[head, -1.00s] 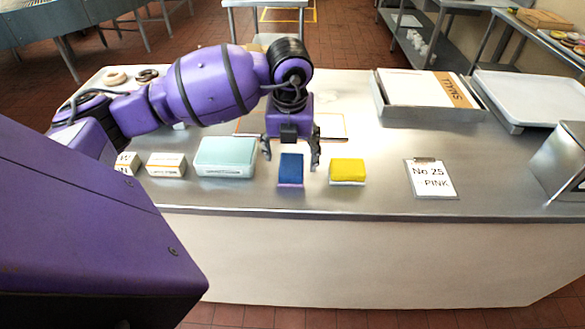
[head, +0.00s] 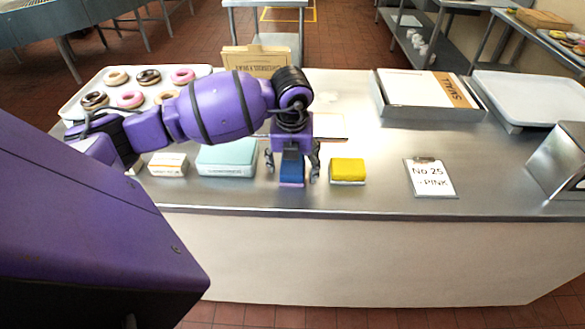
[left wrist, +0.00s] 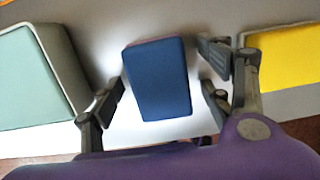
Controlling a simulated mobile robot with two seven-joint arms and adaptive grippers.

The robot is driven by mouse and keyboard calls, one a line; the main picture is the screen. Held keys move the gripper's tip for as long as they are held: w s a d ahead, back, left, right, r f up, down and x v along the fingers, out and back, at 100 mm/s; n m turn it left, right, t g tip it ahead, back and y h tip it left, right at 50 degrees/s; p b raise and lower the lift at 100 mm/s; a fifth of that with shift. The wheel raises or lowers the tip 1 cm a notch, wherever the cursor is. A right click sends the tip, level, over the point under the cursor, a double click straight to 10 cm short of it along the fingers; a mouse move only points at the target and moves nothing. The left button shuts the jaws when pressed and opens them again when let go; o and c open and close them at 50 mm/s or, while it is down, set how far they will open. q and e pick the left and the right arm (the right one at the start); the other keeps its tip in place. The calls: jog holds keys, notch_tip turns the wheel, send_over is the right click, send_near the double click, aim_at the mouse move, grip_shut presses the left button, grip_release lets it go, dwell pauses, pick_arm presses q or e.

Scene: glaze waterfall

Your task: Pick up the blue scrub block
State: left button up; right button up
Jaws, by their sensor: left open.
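The blue scrub block (head: 291,169) lies on the steel counter near its front edge, between a pale teal case and a yellow block. My left gripper (head: 292,172) is over it, pointing down, with a finger on either side. In the left wrist view the blue scrub block (left wrist: 157,80) sits between the open fingers of my left gripper (left wrist: 165,88), with gaps on both sides. The gripper hides part of the block's far end in the head view. My right gripper is not in view.
The yellow block (head: 347,171) is close on the right and the pale teal case (head: 226,158) close on the left. A small white box (head: 168,164) is farther left. A clipboard (head: 431,178) lies to the right. A donut tray (head: 64,109) is at the back left.

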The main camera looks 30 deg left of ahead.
aim_at(292, 163)
pick_arm(q)
jog(key=shift+f, duration=0.15)
jog(key=shift+s+f, duration=0.1)
jog(key=c, duration=1.4)
jog(key=shift+o, duration=0.2)
notch_tip(292, 163, up, 4)
jog(key=shift+r, duration=0.15)
jog(key=s+d+r, duration=0.5)
jog(key=s+r, duration=0.4)
jog(key=s, duration=0.3)
jog(key=shift+s+d+r, duration=0.2)
jog(key=shift+s+d, duration=0.1)
jog(key=shift+d, duration=0.1)
